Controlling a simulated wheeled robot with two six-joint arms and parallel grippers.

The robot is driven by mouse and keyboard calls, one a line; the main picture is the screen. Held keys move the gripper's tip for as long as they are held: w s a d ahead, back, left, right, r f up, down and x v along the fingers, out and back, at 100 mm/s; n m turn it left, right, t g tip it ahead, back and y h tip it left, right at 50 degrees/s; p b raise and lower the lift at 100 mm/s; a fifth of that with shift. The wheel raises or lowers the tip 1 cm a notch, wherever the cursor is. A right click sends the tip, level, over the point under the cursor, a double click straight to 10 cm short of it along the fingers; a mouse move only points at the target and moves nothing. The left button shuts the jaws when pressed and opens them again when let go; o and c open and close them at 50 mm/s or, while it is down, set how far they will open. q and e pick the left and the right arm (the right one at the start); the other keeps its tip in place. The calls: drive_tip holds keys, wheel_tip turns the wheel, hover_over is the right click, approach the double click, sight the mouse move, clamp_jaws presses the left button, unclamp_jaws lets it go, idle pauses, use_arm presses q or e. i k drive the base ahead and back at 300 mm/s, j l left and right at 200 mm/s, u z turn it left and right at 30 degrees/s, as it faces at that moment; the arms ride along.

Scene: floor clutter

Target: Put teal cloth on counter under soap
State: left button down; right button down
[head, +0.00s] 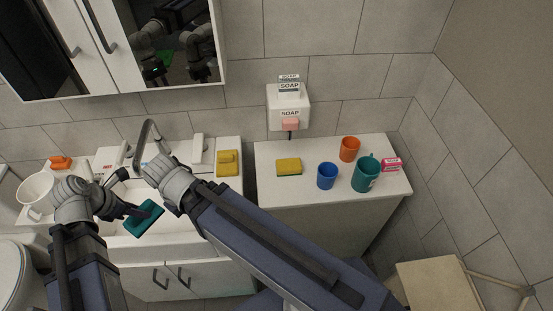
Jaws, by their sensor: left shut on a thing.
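A teal cloth (146,222) is held over the sink in the lower left of the head view. My left gripper (132,212) is shut on its upper left edge. The counter (268,170) is to the right, with its top below the wall-mounted soap dispenser (289,113), which is labelled SOAP. My right arm crosses the lower middle, and its wrist ends near the faucet. I cannot make out its fingers clearly.
On the counter are a yellow sponge (289,166), a blue cup (327,176), an orange cup (349,149), a teal mug (366,174) and a pink box (391,165). The counter's front left is clear. A yellow item (228,164) lies right of the sink.

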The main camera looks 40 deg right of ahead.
sight(275, 192)
drive_tip(key=j+z, duration=0.1)
drive_tip(key=z, duration=0.3)
drive_tip(key=i+j+z, duration=0.1)
drive_tip(key=z, duration=0.3)
drive_tip(key=j+z, duration=0.1)
drive_tip(key=z, duration=0.3)
drive_tip(key=j+z, duration=0.15)
drive_tip(key=z, duration=0.2)
